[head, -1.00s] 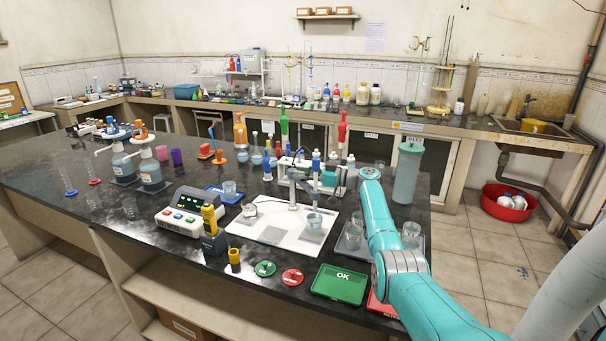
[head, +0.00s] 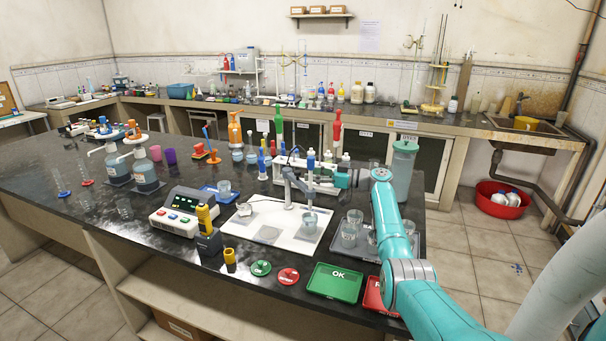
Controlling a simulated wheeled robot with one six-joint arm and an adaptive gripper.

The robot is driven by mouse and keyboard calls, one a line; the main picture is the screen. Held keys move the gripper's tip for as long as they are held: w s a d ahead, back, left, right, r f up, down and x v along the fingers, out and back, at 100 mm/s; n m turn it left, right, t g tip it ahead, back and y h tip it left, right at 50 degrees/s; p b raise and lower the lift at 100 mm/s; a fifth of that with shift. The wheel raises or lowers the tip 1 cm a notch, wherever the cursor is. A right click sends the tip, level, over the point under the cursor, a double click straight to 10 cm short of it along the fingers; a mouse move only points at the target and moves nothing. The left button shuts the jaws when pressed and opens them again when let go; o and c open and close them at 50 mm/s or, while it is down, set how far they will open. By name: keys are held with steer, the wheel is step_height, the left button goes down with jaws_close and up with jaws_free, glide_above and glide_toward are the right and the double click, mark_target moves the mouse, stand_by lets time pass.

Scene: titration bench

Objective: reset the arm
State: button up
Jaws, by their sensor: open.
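The grey probe arm (head: 289,187) stands on a post on a white board (head: 250,228). Its head points right and forward, with its tip above or in a small beaker (head: 309,222) on the board's right part. A small round dish (head: 244,209) sits at the board's left rear. I cannot tell which place is the standard spot.
A tray of glass beakers (head: 349,234) stands between the board and my arm. A tube rack (head: 318,176) stands behind the probe arm. A meter (head: 178,212) and yellow-topped device (head: 208,233) are at left. A green OK tray (head: 334,280) and red tray (head: 374,294) lie in front.

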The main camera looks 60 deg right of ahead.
steer(key=shift+v, duration=0.95)
